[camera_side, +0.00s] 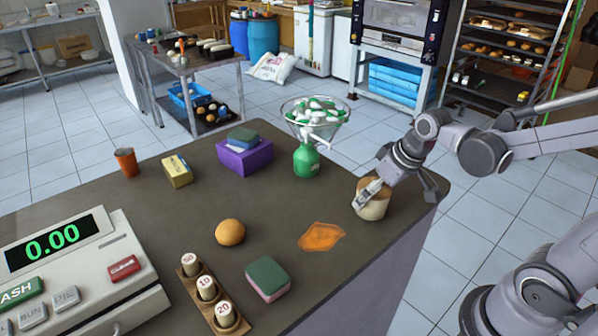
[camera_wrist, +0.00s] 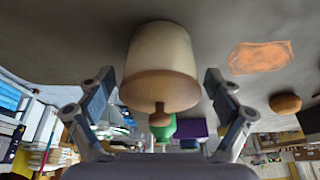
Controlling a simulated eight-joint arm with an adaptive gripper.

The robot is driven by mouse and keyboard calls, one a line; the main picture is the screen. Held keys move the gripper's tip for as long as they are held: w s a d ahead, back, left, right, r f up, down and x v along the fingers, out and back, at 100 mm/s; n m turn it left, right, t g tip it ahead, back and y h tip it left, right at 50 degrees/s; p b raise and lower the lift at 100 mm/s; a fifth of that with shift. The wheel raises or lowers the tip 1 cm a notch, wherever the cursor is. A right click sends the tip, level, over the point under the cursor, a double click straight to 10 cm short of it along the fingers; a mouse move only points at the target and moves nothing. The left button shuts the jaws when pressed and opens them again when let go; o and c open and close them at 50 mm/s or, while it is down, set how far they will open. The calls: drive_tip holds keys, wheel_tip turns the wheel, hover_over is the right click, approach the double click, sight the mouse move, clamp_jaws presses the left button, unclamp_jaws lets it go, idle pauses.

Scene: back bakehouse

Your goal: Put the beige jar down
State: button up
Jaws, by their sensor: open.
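The beige jar (camera_side: 373,207) stands upright on the dark counter (camera_side: 345,270), near its right edge. It has a brown wooden lid with a knob, clear in the wrist view (camera_wrist: 160,55), where the jar appears upside down. My gripper (camera_side: 394,187) is at the jar from above and behind, its fingers open on either side of it. In the wrist view, a gap shows between the jar and each finger of my gripper (camera_wrist: 160,98). One finger hides part of the jar in the side view.
An orange patch (camera_side: 321,236) lies left of the jar. A green-based stand with a filled wire bowl (camera_side: 306,160) is behind left. A round bun (camera_side: 230,232), a green-and-pink block (camera_side: 267,279) and a purple box (camera_side: 244,157) are farther left. The counter's right edge is close.

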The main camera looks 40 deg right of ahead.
drive_tip(key=v, duration=1.1)
drive_tip(key=a+f+t, duration=0.2)
drive_tip(key=a+f, duration=0.2)
drive_tip(key=shift+f+t, duration=0.3)
